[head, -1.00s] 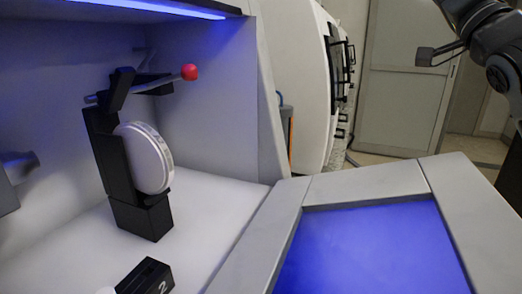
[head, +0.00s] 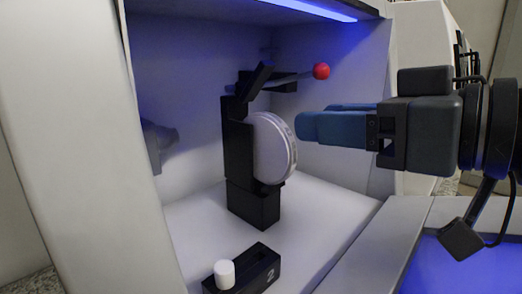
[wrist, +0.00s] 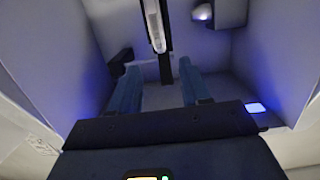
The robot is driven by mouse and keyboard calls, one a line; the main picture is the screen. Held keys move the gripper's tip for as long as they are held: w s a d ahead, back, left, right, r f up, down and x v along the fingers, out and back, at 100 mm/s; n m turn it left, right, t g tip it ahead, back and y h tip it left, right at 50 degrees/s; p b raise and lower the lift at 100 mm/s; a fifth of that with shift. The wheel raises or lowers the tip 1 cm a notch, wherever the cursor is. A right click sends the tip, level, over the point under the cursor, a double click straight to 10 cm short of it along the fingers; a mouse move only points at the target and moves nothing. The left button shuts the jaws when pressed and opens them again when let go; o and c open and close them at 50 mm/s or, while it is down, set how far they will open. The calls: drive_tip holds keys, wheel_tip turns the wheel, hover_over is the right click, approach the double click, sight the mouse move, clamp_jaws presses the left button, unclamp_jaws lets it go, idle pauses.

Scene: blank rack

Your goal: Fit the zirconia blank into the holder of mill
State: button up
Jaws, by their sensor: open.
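The zirconia blank, a white disc (head: 268,147), stands upright against the black holder (head: 238,148) inside the mill. In the wrist view the blank (wrist: 154,26) shows edge-on, ahead of and between my fingers. A lever with a red ball (head: 321,71) and a tilted black clamp piece (head: 257,82) are at the top of the holder. My gripper (head: 303,125) has blue fingers and is open and empty. Its fingertips are just right of the blank's rim, and in the wrist view (wrist: 157,66) they stand apart from it. Whether the blank is fully seated cannot be told.
A black block marked 2 (head: 262,272) with a white cylinder (head: 224,274) stands on the mill floor in front. A grey spindle-like part (head: 160,140) is on the left. The mill's left wall (head: 75,120) and front sill (head: 365,250) bound the opening.

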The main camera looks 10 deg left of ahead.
sight(281, 122)
drive_tip(key=shift+x, duration=3.7)
drive_tip(key=shift+f, duration=0.15)
clamp_jaws()
